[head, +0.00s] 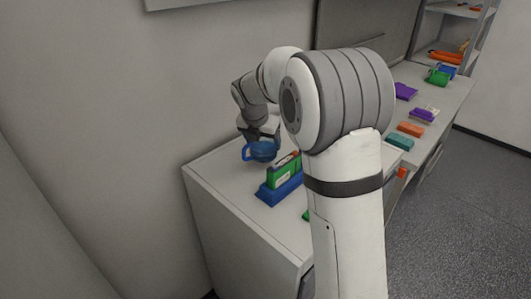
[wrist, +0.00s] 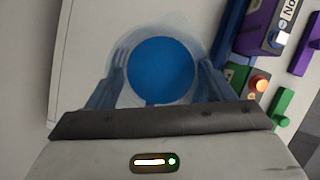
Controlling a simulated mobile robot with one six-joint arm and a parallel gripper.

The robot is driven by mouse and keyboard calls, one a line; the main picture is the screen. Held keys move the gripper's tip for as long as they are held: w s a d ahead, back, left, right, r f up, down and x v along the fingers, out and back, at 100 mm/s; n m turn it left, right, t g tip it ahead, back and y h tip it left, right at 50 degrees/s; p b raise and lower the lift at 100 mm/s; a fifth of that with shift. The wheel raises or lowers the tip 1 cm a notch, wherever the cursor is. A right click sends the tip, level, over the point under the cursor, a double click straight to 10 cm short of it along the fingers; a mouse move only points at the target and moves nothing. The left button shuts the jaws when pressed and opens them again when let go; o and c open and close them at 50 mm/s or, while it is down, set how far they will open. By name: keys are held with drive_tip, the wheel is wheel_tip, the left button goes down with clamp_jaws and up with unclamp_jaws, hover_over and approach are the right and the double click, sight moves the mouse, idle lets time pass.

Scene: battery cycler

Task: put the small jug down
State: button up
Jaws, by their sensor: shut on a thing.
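The small jug (head: 262,151) is blue with a handle on its left side, and it shows near the back left part of the white counter (head: 222,169) in the head view. In the wrist view the jug (wrist: 160,70) is seen from above as a round blue shape between the two fingers. My gripper (wrist: 160,80) is shut on the jug, one finger on each side; it also shows above the jug in the head view (head: 262,135). I cannot tell whether the jug's base touches the counter.
A blue holder (head: 275,192) with a green block (head: 285,171) in it stands just right of the jug. Purple, orange and teal items lie along the counter further right. A wall rises behind. The counter's left end is bare.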

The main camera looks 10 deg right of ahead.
sight(261, 153)
drive_tip(key=shift+s+a+f, duration=0.1)
drive_tip(key=shift+f, duration=1.1)
drive_tip(key=shift+a+f, duration=0.1)
drive_tip(key=shift+f, duration=1.05)
drive_tip(key=o, duration=0.7)
drive_tip(key=shift+f, duration=0.2)
drive_tip(key=shift+c, duration=0.2)
drive_tip(key=o, duration=0.5)
drive_tip(key=shift+c, duration=0.2)
drive_tip(key=shift+r, duration=0.1)
